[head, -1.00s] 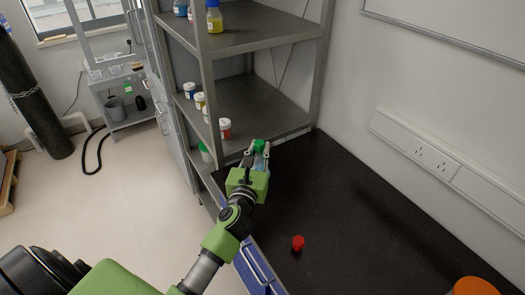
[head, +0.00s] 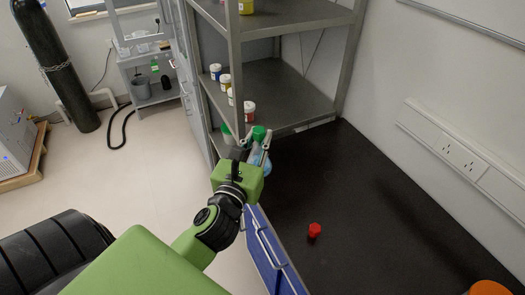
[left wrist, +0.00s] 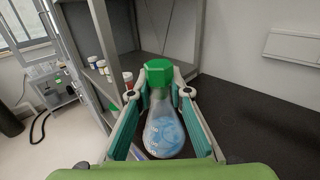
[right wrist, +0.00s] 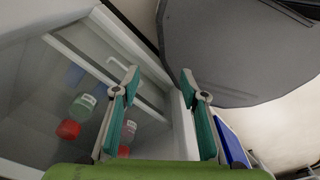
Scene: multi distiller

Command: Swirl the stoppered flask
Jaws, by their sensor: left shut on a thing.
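The stoppered flask (left wrist: 163,132) is clear glass with pale blue liquid and a green stopper (left wrist: 159,72). In the left wrist view it stands between the fingers of my left gripper (left wrist: 160,98), which is shut on it just below the stopper. In the head view my left gripper (head: 258,150) holds the flask (head: 257,163) near the shelf end of the black bench, with the green stopper on top. The gripper hides part of the flask. My right gripper (right wrist: 160,85) shows only in the right wrist view, open with nothing between its fingers.
A metal shelf rack (head: 290,95) with several small jars stands just behind the flask. A red cap (head: 315,230) lies on the black bench (head: 380,210), which is mostly clear. An orange object (head: 488,289) is at the bottom right. Bottles with red caps (right wrist: 69,129) show near my right gripper.

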